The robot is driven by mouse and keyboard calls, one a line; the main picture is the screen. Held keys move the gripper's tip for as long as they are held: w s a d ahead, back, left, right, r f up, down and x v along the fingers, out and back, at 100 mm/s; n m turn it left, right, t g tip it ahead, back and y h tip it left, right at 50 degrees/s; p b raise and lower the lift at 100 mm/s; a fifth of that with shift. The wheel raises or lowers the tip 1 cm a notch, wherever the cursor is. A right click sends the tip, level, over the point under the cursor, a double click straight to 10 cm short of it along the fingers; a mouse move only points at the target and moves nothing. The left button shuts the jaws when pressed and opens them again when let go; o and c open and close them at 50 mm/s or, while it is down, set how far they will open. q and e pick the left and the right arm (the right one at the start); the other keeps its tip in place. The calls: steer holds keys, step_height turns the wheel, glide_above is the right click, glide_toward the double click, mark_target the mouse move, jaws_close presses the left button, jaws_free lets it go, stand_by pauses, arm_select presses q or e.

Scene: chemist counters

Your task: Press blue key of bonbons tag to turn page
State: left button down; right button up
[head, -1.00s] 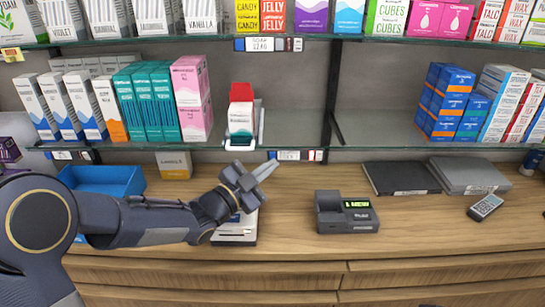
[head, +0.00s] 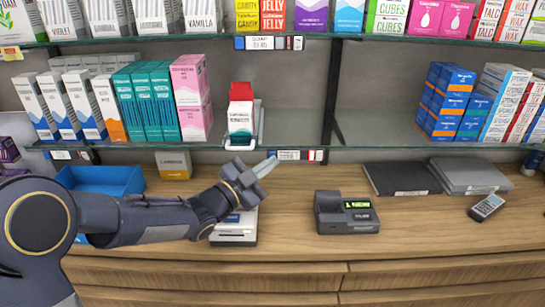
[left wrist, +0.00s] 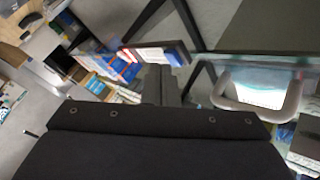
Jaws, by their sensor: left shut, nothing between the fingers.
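A small price tag (head: 297,155) sits on the front edge of the lower glass shelf, with a pale display and coloured keys at its ends; its lettering is too small to read. My left gripper (head: 265,167) is shut and empty, with its fingertips at the tag's left end, covering part of it. I cannot tell whether they touch it. In the left wrist view, my shut fingers (left wrist: 161,85) point toward a tag (left wrist: 158,54) with a white face and red and blue parts. My right gripper is not in view.
A red-topped box (head: 240,115) stands in a holder above my left gripper. A white device (head: 235,238) lies under my left arm, and a dark terminal (head: 346,213) stands on the wooden counter. A blue tray (head: 103,180) is at left. Another tag (head: 268,43) is on the upper shelf.

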arm_select(q)
steer(key=shift+w, duration=0.45)
stand_by(0.3)
steer(key=shift+s+b, duration=0.1)
steer(key=shift+b, duration=0.2)
steer(key=shift+s+f+b, duration=0.1)
steer(key=shift+s+b, duration=0.25)
steer(key=shift+s, duration=0.45)
steer(key=s+b, duration=0.3)
steer(key=s, duration=0.2)
stand_by(0.6)
